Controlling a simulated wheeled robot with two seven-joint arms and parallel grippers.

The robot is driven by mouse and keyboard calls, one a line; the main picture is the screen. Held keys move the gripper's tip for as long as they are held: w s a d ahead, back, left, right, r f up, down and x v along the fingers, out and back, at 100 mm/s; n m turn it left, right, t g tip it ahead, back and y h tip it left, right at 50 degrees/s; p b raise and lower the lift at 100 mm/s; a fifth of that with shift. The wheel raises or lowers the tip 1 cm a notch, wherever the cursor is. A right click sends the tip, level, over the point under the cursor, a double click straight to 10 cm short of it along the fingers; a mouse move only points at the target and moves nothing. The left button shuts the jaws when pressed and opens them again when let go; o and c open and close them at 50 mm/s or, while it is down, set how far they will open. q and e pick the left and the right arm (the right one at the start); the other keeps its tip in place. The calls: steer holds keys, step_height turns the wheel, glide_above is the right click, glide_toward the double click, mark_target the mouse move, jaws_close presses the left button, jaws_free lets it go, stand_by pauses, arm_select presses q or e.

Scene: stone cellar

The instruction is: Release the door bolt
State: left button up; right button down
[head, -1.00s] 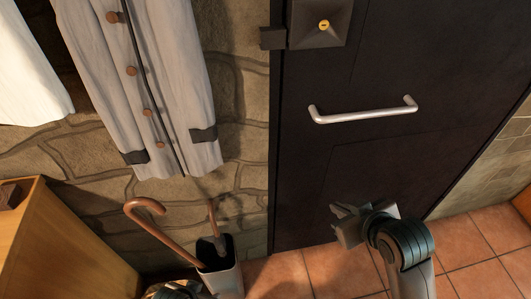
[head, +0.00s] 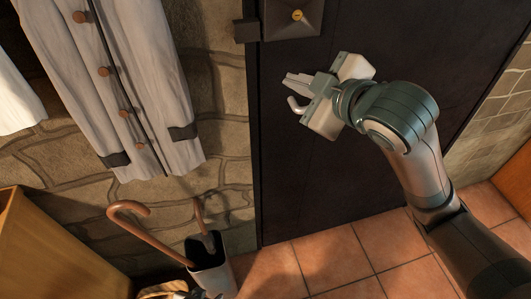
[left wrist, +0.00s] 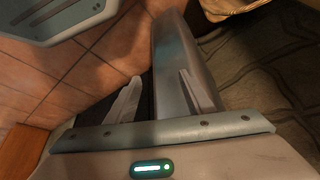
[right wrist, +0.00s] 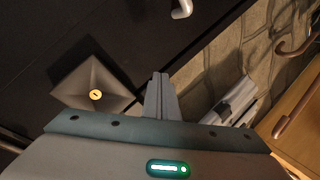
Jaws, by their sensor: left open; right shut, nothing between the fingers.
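The door lock (head: 293,20) is a dark pyramid-shaped housing with a small yellow piece (head: 297,15) at its centre. It is cut by the top edge of the head view and shows whole in the right wrist view (right wrist: 85,78). A dark block (head: 246,30) sits at its left by the door edge. My right gripper (head: 288,80) is shut and empty, below the lock and apart from it, in front of the door handle (head: 296,105), which it mostly hides. My left gripper (left wrist: 160,76) is open, low down, with a grey bin-like side between or beyond its fingers.
The dark door (head: 300,190) fills the middle. A grey coat (head: 125,80) hangs on the stone wall at left. An umbrella stand (head: 212,275) with brown-handled umbrellas stands below it. A wooden cabinet (head: 55,260) is at lower left. Tiled floor (head: 330,260) is clear before the door.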

arm_select(q)
steer(key=s+d+f+t, duration=0.1)
steer(key=s+f, duration=0.2)
steer(key=f, duration=1)
steer(key=shift+s+d+h, duration=0.15)
steer(key=shift+h, duration=0.15)
arm_select(e)
steer(key=s+r+n+t, duration=0.1)
steer(key=s+r+n, duration=0.1)
steer(key=r, duration=0.7)
steer(key=s+a+r+n+t, duration=0.1)
steer(key=r+n, duration=0.3)
steer(key=r, duration=0.5)
steer(key=s+a+r+n+t, duration=0.1)
steer(key=s+r+n, duration=0.2)
steer(key=r, duration=0.7)
steer(key=shift+s+n+t+y, duration=0.3)
steer(key=shift+s+n+t, duration=0.1)
steer(key=shift+n, duration=0.1)
arm_select(q)
steer(key=shift+r, duration=0.1)
arm_select(e)
steer(key=shift+w, duration=0.15)
